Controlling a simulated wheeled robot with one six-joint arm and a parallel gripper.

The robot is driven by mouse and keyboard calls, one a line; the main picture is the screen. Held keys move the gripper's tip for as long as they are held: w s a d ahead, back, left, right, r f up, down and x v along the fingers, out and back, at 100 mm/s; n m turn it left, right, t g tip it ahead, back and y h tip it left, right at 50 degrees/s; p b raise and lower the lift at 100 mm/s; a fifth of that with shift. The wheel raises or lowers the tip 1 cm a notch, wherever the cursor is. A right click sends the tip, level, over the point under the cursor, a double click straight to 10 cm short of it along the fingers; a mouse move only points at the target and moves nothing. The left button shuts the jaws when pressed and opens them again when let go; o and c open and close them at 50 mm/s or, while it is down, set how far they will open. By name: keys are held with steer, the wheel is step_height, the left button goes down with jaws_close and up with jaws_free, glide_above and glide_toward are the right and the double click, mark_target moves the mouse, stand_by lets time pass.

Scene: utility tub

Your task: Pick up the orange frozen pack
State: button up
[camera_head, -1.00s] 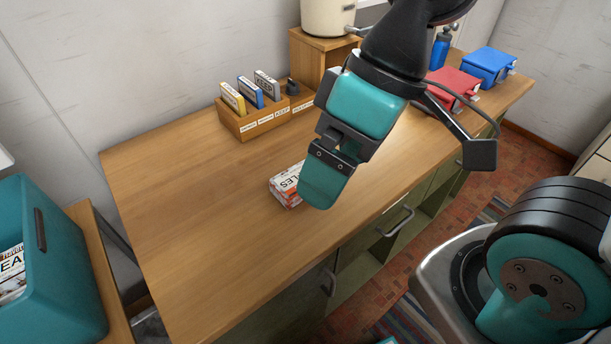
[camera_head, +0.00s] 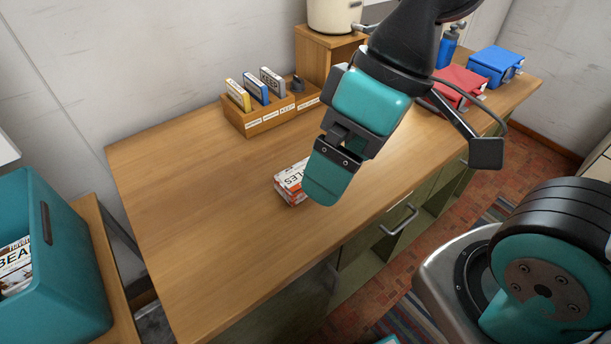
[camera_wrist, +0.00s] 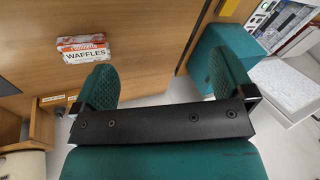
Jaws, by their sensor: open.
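The frozen pack (camera_head: 291,182) is a small white and orange-red box lettered WAFFLES. It lies on the wooden counter near the front edge, partly hidden behind my gripper in the head view. The pack also shows whole in the wrist view (camera_wrist: 84,48), just beyond the left finger and off to the left of the gap. My gripper (camera_head: 326,180) is above the counter beside the pack, apart from it. In the wrist view my gripper (camera_wrist: 160,80) has its two teal fingers spread wide, with nothing between them.
A wooden organiser (camera_head: 271,119) with labelled cards stands at the back. Red (camera_head: 461,84) and blue (camera_head: 497,64) boxes are at the far right. A teal tub (camera_head: 58,262) holding printed packs is at the left. The counter's left part is clear.

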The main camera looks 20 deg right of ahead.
steer(key=w+d+f+n+b, duration=0.2)
steer(key=w+d+f+n, duration=0.25)
steer(key=w, duration=0.35)
steer(key=w+d+f+n+g+b, duration=0.1)
steer(key=w+d+f+n, duration=0.2)
steer(key=w+n, duration=0.3)
steer(key=w+d+f+n+b, duration=0.2)
steer(key=w+d+f+n, duration=0.15)
steer(key=w, duration=0.55)
steer(key=p+x, duration=0.2)
steer(key=x, duration=0.9)
steer(key=shift+s+a, duration=0.1)
steer(key=shift+a, duration=0.15)
steer(key=shift+p+x, duration=1.25)
steer(key=shift+x, duration=1.65)
steer(key=c, duration=1.2)
steer(key=shift+r, duration=0.1)
